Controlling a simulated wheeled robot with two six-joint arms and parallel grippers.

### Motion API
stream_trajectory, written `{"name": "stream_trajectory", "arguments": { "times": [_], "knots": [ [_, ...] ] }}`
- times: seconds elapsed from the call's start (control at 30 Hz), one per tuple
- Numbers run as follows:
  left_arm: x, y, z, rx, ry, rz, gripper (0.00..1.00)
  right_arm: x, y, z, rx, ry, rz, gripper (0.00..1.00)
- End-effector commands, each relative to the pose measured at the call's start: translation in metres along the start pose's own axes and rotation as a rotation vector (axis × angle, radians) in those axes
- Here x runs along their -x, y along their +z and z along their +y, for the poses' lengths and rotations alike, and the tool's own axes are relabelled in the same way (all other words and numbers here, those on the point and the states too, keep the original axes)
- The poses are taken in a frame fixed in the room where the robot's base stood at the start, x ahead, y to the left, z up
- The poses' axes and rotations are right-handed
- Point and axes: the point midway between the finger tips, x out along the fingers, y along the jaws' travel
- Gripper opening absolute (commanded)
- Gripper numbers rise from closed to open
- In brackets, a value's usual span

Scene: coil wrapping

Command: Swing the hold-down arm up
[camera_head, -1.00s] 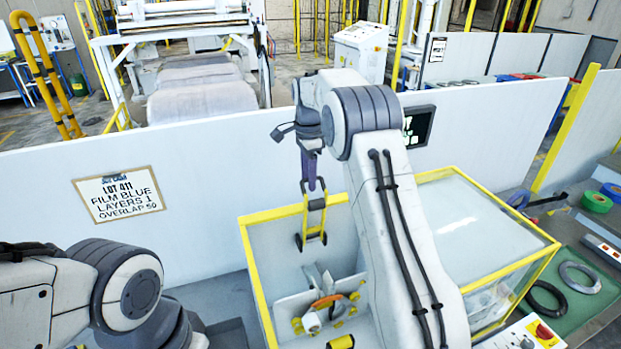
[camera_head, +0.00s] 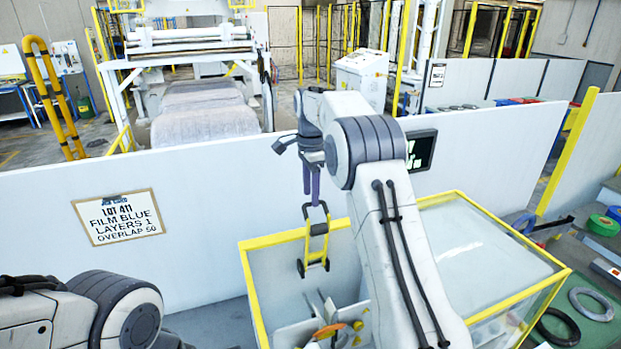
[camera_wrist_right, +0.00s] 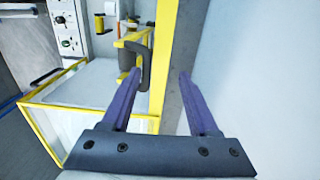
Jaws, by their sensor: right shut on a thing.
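The hold-down arm (camera_head: 317,240) is a yellow frame with dark rollers at its lower end. In the head view it hangs nearly upright at the back of the yellow-edged machine enclosure (camera_head: 250,285). My right gripper (camera_head: 312,203) has purple fingers, which reach down to the top of this arm. In the right wrist view its fingers (camera_wrist_right: 160,75) stand apart, with the yellow and dark hold-down arm (camera_wrist_right: 130,50) by the left fingertip. The grip itself is partly hidden. My left arm is at the lower left, its gripper out of view.
A white wall (camera_head: 230,165) stands behind the enclosure, bearing a sign (camera_head: 118,217) reading film blue, layers 1, overlap 50. Dark and grey coils (camera_head: 591,304) lie at the right. Metal plates and an orange part (camera_head: 328,331) are below the hold-down arm.

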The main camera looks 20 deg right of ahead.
Motion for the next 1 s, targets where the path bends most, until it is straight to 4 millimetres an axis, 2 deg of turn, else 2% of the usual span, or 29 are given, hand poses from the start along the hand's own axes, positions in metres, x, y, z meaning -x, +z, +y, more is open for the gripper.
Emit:
{"name": "stream_trajectory", "arguments": {
  "times": [0.03,0.13,0.3,0.4,0.6,1.0],
  "knots": [
    [-0.004,0.0,0.0,0.0,0.0,0.0,0.5,0.014,0.0,-0.005,0.001,-0.024,0.002,0.45],
    [-0.005,0.0,-0.001,0.0,0.0,0.0,0.5,0.034,0.001,-0.003,0.001,-0.018,0.001,0.45],
    [-0.002,0.0,0.0,0.0,0.0,0.001,0.5,0.059,0.001,-0.002,0.001,-0.011,-0.001,0.45],
    [0.0,0.0,0.0,0.0,0.0,0.001,0.5,0.068,0.001,-0.001,0.001,-0.007,-0.001,0.45],
    [0.0,0.0,0.0,0.0,0.0,0.0,0.5,0.075,0.001,0.0,0.0,-0.005,-0.002,0.45],
    [0.0,0.0,0.0,0.0,0.0,0.0,0.5,0.074,0.001,0.0,0.0,-0.003,-0.002,0.45]
  ]
}}
